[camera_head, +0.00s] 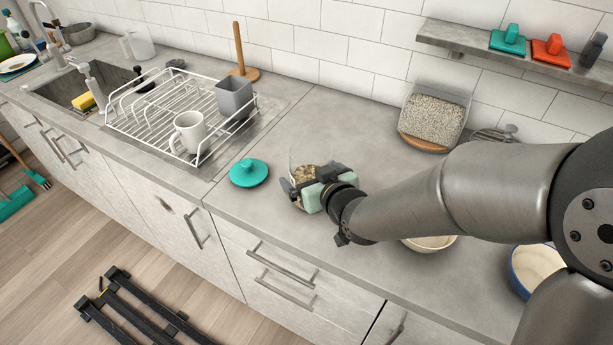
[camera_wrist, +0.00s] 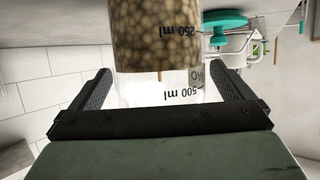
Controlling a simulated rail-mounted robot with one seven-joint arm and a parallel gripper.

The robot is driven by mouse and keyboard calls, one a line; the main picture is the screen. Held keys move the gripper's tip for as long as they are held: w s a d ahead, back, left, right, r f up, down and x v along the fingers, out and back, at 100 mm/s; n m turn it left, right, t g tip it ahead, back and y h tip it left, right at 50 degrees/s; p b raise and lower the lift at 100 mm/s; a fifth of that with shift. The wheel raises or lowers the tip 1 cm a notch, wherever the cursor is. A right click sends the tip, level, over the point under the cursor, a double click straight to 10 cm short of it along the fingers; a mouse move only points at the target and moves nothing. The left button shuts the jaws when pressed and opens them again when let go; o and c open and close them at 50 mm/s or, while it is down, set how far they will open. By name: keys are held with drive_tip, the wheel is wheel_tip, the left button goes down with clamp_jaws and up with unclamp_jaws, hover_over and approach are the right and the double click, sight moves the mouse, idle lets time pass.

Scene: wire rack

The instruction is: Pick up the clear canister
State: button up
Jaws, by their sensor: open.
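The clear canister (camera_head: 298,160) stands on the grey counter, partly filled with tan beans or similar contents. In the wrist view the clear canister (camera_wrist: 160,35) appears upside down, with "250 ml" and "500 ml" marks. My gripper (camera_head: 305,183) is at the canister and hides part of it in the head view. In the wrist view my gripper (camera_wrist: 163,80) is open, with one finger on each side of the canister's clear upper part. Gaps show between the canister and the fingers.
A teal lid (camera_head: 249,174) lies left of the canister. A white dish rack (camera_head: 150,122) with a mug (camera_head: 188,132) and a grey cup (camera_head: 234,97) stands further left. A grain-filled bin (camera_head: 433,115) is behind, and bowls (camera_head: 430,244) sit under my arm.

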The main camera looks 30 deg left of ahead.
drive_tip(key=c, duration=1.2)
drive_tip(key=shift+r, duration=0.2)
drive_tip(key=shift+r, duration=1.05)
drive_tip(key=shift+s+d+r, duration=0.7)
drive_tip(key=shift+s+r, duration=1.05)
drive_tip(key=shift+s, duration=0.5)
drive_tip(key=shift+s+d+r, duration=0.7)
drive_tip(key=shift+s+r, duration=1.1)
drive_tip(key=shift+s, duration=0.4)
drive_tip(key=shift+s+d+r, duration=0.7)
drive_tip(key=shift+s+r, duration=1.05)
drive_tip(key=shift+s, duration=0.5)
